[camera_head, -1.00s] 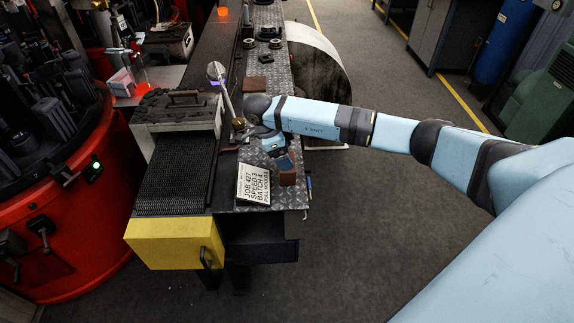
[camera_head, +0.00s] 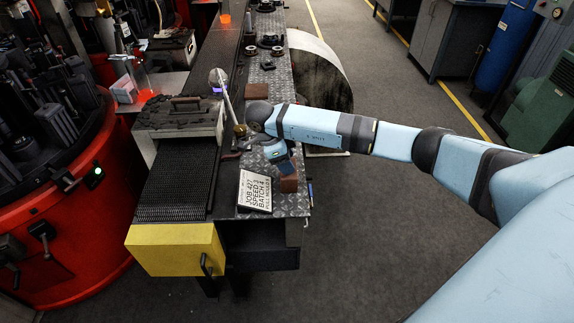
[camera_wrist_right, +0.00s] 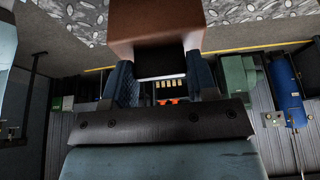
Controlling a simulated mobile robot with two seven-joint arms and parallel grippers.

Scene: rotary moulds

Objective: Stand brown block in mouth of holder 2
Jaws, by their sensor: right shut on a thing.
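My right gripper (camera_head: 286,168) is shut on a brown block (camera_head: 288,184) near the right edge of the patterned metal plate, just right of the white job card (camera_head: 255,191). In the right wrist view the brown block (camera_wrist_right: 155,22) sits between the two fingers, with a dark end facing the camera. I cannot tell whether it touches the plate. A second brown block (camera_head: 256,91) lies farther back on the plate. Dark round holders (camera_head: 271,40) stand at the back of the plate; I cannot read which is holder 2. My left gripper is not in view.
A lamp-like arm (camera_head: 226,92) rises left of my right wrist. A blue pen (camera_head: 310,192) lies by the plate's right edge.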

